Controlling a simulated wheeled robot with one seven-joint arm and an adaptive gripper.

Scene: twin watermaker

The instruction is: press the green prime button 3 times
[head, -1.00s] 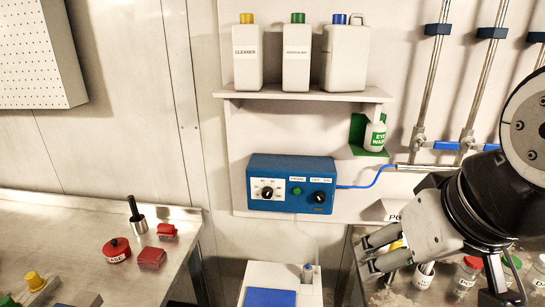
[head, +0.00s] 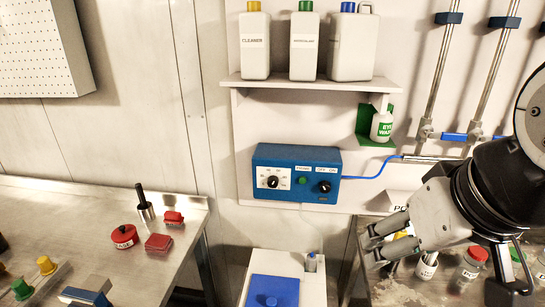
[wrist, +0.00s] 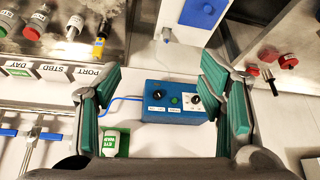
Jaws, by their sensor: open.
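The green prime button (head: 302,181) sits on the front of the blue control box (head: 262,153), between a black dial on a white scale and a black off/on knob (head: 323,187). In the wrist view the green button (wrist: 175,100) shows between my fingers, some distance beyond them. My gripper (head: 372,249) is open and empty, to the right of and lower than the box in the head view. Nothing touches the button. The wrist view also shows my gripper (wrist: 160,95) with its two green-padded fingers spread wide.
A shelf (head: 300,84) with three white bottles is above the box. An eye wash bottle (head: 381,126) and blue hose (head: 385,172) are to its right. A white cabinet with a blue top panel (head: 272,290) stands below. A steel bench (head: 90,210) with red items is at left.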

